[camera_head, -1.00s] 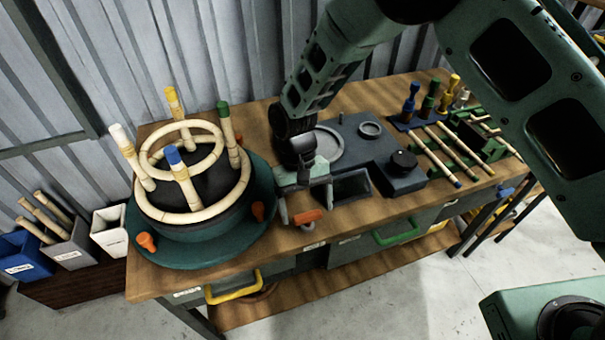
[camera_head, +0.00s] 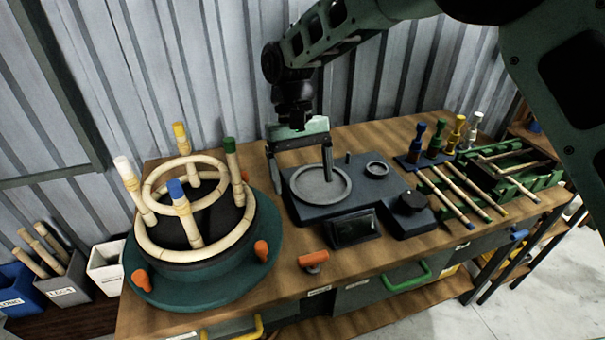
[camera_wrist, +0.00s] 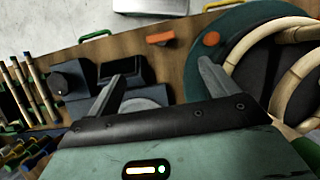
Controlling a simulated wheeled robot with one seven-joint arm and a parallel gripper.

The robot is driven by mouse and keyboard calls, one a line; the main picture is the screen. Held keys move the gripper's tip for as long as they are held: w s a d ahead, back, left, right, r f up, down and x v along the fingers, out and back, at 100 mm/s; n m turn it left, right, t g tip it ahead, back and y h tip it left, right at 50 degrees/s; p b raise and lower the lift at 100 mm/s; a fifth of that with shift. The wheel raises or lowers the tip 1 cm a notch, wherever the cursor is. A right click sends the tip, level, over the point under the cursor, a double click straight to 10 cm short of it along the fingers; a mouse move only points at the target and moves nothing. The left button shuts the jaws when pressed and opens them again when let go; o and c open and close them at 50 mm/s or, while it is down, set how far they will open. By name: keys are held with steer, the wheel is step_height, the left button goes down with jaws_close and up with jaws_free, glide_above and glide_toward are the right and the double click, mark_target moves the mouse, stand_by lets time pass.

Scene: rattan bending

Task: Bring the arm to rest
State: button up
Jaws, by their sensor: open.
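My gripper (camera_head: 301,172) is open and empty. It hangs above the scale-like dark device with a round grey plate (camera_head: 320,184) on the workbench. Its two fingers point down, and one finger overlaps the plate in the head view; I cannot tell the exact height. In the wrist view my gripper (camera_wrist: 160,88) shows both fingers spread with nothing between them. Bare wooden tabletop (camera_wrist: 185,58) shows beyond them.
A rattan frame (camera_head: 198,243) with coloured-tipped posts stands on a green round base (camera_head: 150,287) at left. An orange handle (camera_head: 313,258) lies near the front edge. Rattan sticks (camera_head: 455,195) and a green rack (camera_head: 510,178) are at right. A corrugated wall (camera_head: 190,70) stands behind.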

stand_by(0.4)
steer(key=s+d+r+n+t+y, duration=0.1)
steer(key=s+d+r, duration=0.15)
steer(key=s, duration=0.35)
steer(key=s+d+r+n+t, duration=0.1)
steer(key=s+r, duration=0.3)
steer(key=s, duration=0.1)
steer(key=s+d+n+t, duration=0.1)
steer(key=s+d, duration=0.3)
steer(key=s, duration=0.3)
steer(key=s+d+f+n+t, duration=0.1)
steer(key=s+d, duration=0.3)
steer(key=s, duration=0.3)
steer(key=shift+d+f+y, duration=0.3)
steer(key=shift+d+y, duration=0.1)
